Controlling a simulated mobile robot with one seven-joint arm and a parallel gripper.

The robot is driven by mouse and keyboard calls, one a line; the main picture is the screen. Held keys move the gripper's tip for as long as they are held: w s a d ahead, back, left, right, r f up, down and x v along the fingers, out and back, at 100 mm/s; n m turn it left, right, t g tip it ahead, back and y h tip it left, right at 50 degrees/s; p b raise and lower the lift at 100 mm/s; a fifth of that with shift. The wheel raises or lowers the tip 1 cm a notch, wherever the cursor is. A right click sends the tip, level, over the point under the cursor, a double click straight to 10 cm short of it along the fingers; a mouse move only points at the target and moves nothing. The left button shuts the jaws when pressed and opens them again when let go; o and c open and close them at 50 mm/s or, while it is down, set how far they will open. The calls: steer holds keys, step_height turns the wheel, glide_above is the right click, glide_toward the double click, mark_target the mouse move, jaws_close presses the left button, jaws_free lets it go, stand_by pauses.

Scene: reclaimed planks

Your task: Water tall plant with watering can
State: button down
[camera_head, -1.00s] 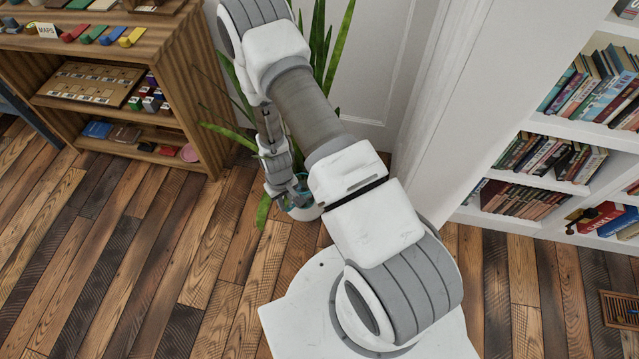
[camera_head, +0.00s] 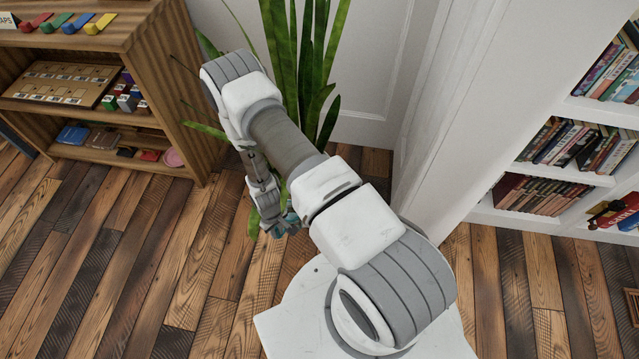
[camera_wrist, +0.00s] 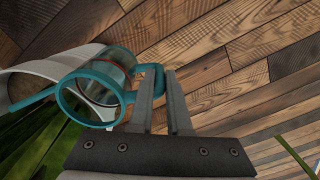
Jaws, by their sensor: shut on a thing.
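The watering can (camera_wrist: 118,68) has a clear body with teal trim. My gripper (camera_wrist: 162,80) is shut on its teal handle at the can's right side in the wrist view. In the head view my gripper (camera_head: 277,226) hangs low beside the plant, with a little teal showing at its tip. The tall plant (camera_head: 301,65) has long green upright leaves and stands by the white wall, partly behind my arm. In the wrist view its leaves (camera_wrist: 35,145) and white pot (camera_wrist: 22,82) are at left. The teal spout overlaps the pot; I cannot tell whether it touches.
A wooden shelf (camera_head: 165,60) with games and small boxes stands left of the plant. A white bookcase (camera_head: 485,110) full of books stands at right. The plank floor (camera_head: 130,255) is clear at front left.

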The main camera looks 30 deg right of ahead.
stand_by(0.3)
steer(key=shift+w+d+r+g+y+p, duration=0.25)
steer(key=shift+d+r+y+p, duration=0.2)
steer(key=shift+r, duration=0.35)
steer(key=shift+w+d+r+g+y+p, duration=0.2)
steer(key=shift+d+r+g+y+p, duration=0.15)
steer(key=shift+r+y, duration=0.3)
steer(key=shift+w+d+r+g+y+p, duration=0.2)
steer(key=shift+w+d+r+y+p, duration=0.15)
steer(key=shift+r, duration=0.55)
steer(key=shift+w+d+r+y, duration=0.2)
steer(key=shift+d+r+y, duration=0.25)
steer(key=shift+d+r, duration=0.2)
steer(key=shift+r+g, duration=0.25)
steer(key=shift+g, duration=0.05)
steer(key=shift+w+d+r+g+y, duration=0.15)
steer(key=shift+w+d+r+y, duration=0.1)
steer(key=shift+d+r, duration=0.15)
steer(key=shift+w+d+r+g+y, duration=0.15)
steer(key=shift+d+r+y, duration=0.15)
steer(key=shift+r, duration=0.1)
